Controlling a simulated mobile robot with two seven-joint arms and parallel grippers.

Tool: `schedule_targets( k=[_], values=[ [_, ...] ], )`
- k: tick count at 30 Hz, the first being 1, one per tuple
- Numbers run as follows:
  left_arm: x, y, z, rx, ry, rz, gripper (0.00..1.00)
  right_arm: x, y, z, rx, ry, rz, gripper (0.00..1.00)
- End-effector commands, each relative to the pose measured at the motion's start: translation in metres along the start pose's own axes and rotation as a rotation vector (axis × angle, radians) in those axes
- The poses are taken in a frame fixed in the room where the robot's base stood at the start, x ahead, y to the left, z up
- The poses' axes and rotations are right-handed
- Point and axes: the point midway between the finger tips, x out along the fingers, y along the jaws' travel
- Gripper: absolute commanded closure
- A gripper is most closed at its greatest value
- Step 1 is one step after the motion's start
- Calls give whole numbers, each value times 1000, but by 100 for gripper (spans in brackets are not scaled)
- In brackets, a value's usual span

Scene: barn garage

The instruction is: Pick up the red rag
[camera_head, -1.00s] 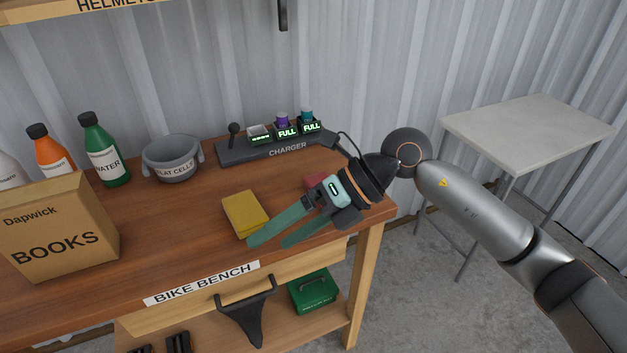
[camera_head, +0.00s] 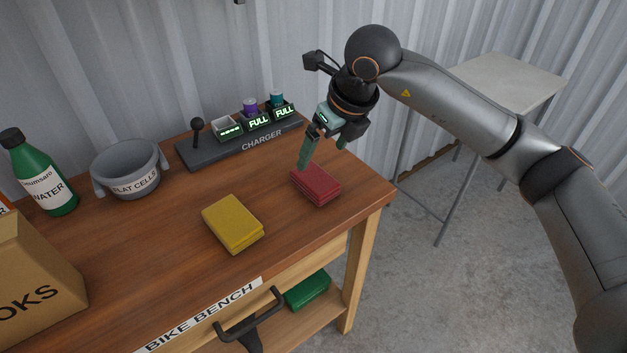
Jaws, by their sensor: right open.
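The red rag (camera_head: 316,186) lies folded and flat on the bench top, near its right end. My right gripper (camera_head: 322,158) is above the rag's far edge, pointing down, with its fingers apart and nothing between them. One green finger overlaps the rag's far left corner in the picture; I cannot tell if it touches. My left gripper is not in view.
A folded yellow rag (camera_head: 233,223) lies left of the red one. Behind stand the charger (camera_head: 246,143) and a grey bowl (camera_head: 130,170). A green bottle (camera_head: 42,175) and a books box (camera_head: 38,279) are at left. The bench's right edge is close to the red rag.

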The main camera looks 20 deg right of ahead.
Motion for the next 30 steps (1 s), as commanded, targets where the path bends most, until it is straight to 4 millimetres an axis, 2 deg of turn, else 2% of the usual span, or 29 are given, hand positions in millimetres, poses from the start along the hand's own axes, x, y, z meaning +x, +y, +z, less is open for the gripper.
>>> schedule_targets(
  k=[3, 11, 18, 22, 30],
  values=[
    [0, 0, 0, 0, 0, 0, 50, 19, 1, 0, -1, 2, 2, 0],
    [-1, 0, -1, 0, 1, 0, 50, 40, 0, -3, -1, 1, 3, 0],
    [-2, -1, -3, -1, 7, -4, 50, 75, -2, -9, -2, 1, 3, 0],
    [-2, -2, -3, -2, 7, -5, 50, 82, -3, -8, -1, -1, 2, 0],
    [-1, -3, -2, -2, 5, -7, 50, 82, -3, -8, -2, -2, 2, 0]
  ],
)
